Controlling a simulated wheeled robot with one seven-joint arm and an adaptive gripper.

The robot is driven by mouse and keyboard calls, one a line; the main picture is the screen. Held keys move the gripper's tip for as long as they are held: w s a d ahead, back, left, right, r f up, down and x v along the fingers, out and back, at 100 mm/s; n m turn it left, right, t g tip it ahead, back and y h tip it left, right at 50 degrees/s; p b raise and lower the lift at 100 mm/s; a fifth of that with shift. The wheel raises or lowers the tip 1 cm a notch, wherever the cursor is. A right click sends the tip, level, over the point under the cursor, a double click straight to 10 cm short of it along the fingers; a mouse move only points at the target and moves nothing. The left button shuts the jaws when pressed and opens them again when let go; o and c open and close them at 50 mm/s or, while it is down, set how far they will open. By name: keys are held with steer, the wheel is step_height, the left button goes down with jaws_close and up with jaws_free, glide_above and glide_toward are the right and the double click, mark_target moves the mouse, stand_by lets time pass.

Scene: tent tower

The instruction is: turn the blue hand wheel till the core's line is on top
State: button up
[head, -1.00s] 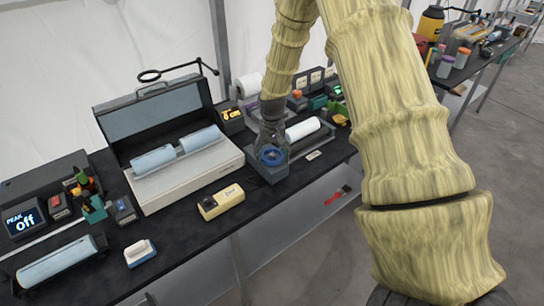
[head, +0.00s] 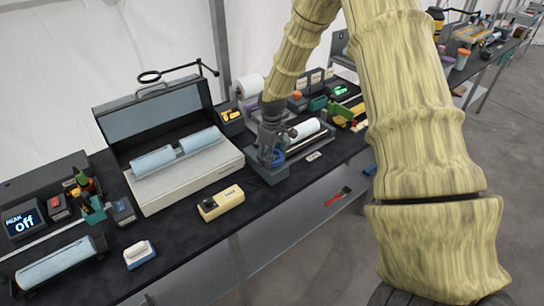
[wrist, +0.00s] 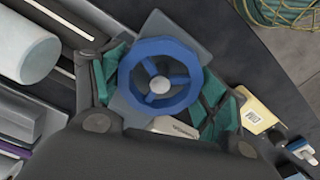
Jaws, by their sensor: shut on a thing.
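The blue hand wheel (wrist: 160,75) is a ring with spokes and a pale hub, on the grey end block of the core stand. I see no line on the visible part of the core.
An open case with blue rolls (head: 190,170) stands left of the wheel. A cream box (head: 221,203) lies near the table's front edge; small devices and tools crowd the back right.

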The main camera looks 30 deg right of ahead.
steer(key=shift+n, duration=1)
steer(key=o, duration=1)
steer(key=shift+r, duration=0.1)
step_height(320, 180, up, 12)
steer(key=shift+f, duration=0.1)
stand_by(0.4)
